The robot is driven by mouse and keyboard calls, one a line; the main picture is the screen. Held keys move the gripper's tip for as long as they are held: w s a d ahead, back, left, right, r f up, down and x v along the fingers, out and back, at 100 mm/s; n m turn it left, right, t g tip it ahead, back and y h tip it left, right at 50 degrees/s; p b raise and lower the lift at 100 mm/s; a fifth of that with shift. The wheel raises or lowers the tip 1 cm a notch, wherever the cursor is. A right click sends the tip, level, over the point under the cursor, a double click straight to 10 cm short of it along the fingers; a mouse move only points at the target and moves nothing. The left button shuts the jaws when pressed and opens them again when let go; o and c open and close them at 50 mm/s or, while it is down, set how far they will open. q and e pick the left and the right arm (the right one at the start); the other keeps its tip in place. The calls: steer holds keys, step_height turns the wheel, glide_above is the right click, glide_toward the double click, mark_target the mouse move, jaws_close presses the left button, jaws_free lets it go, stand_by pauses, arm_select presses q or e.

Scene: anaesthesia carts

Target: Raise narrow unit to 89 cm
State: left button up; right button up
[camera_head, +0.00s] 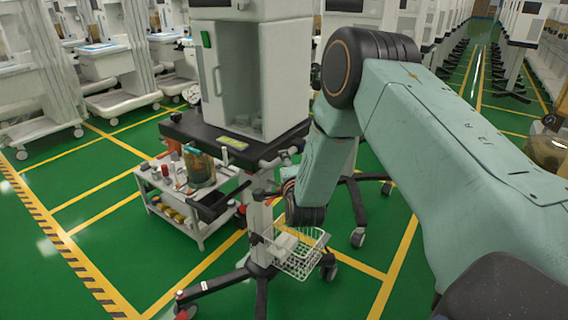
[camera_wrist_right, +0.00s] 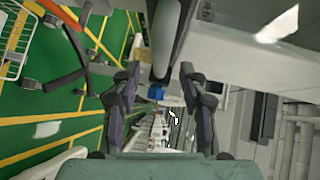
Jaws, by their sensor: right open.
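In the head view a wheeled unit stands in front of me, apparently the narrow unit, with a white cabinet (camera_head: 235,75) on a dark tabletop (camera_head: 215,132). A grey post (camera_head: 261,235) with a white wire basket (camera_head: 300,255) stands below it on a wheeled base. My right arm reaches down from the right, its wrist beside the post; its fingers are mostly hidden there. In the right wrist view my right gripper (camera_wrist_right: 159,72) is open, fingers apart. My left gripper is not in view.
A low white trolley (camera_head: 200,232) with bottles and a jar stands left of the post. Wheeled base legs (camera_head: 215,287) spread over the green floor. Rows of similar carts (camera_head: 105,60) stand behind. Free floor (camera_head: 90,235) lies at left.

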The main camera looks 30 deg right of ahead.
steer(key=x, duration=0.3)
steer(key=shift+w+f, duration=0.1)
steer(key=shift+w, duration=0.15)
steer(key=shift+s, duration=0.1)
steer(key=shift+a, duration=0.1)
steer(key=shift+c, duration=0.9)
jaws_close()
